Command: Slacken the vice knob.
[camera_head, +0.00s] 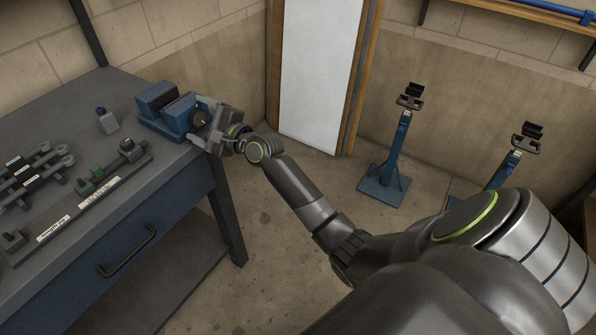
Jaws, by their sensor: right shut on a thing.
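The blue vice (165,106) stands on the far right corner of the grey workbench. Its dark round knob (200,118) faces right, toward my gripper. My right gripper (202,121) reaches in from the right at the bench edge, its fingers on either side of the knob and shut on it. The gripper body partly hides the knob's right side. My left gripper is not in view.
Two blue stands (389,165) are on the floor at right. A white panel (320,75) is behind.

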